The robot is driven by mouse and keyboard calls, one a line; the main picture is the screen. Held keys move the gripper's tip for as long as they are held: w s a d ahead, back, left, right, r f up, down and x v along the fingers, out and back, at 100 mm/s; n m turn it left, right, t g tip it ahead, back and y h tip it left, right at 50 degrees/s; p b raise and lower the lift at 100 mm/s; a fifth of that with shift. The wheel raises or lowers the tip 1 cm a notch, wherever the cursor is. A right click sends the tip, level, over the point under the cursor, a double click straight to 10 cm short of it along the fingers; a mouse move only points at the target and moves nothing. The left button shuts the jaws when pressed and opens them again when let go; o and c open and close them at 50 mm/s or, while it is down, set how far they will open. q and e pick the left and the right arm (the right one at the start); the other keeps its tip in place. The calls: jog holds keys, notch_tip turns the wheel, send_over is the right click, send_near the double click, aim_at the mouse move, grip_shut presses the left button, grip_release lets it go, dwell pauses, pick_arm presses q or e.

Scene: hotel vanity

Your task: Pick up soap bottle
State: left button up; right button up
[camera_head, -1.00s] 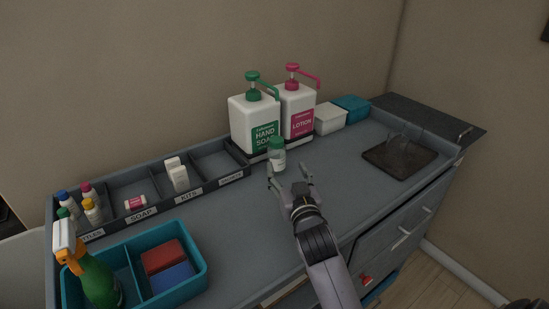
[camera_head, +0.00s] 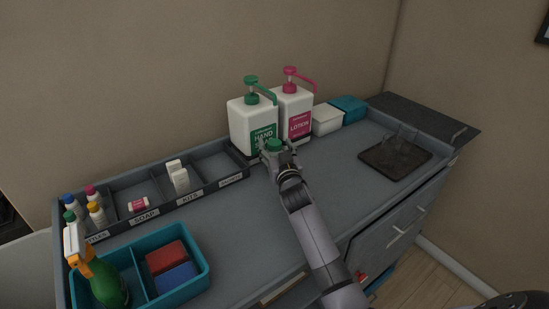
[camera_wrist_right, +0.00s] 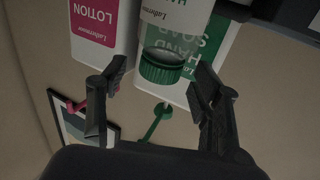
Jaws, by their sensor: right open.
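A small white bottle with a green cap (camera_head: 274,145) stands in front of the large hand soap dispenser (camera_head: 247,124), which has a green pump. In the right wrist view the small bottle's green cap (camera_wrist_right: 164,66) and white body (camera_wrist_right: 177,12) show, with the hand soap label behind. My right gripper (camera_head: 279,151) is at the small bottle and hides most of its body in the head view. In the right wrist view my right gripper (camera_wrist_right: 158,80) is open, with one finger on either side of the cap and gaps between. My left gripper is out of view.
A pink-pump lotion dispenser (camera_head: 295,112) stands right beside the hand soap. White (camera_head: 326,119) and blue (camera_head: 348,108) boxes and a dark tray (camera_head: 395,158) are further right. A divided organizer (camera_head: 166,214) and a teal caddy (camera_head: 203,270) with a spray bottle (camera_head: 105,282) are left.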

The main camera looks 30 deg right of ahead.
jog(key=shift+x, duration=1.25)
jog(key=shift+s, duration=0.1)
grip_shut()
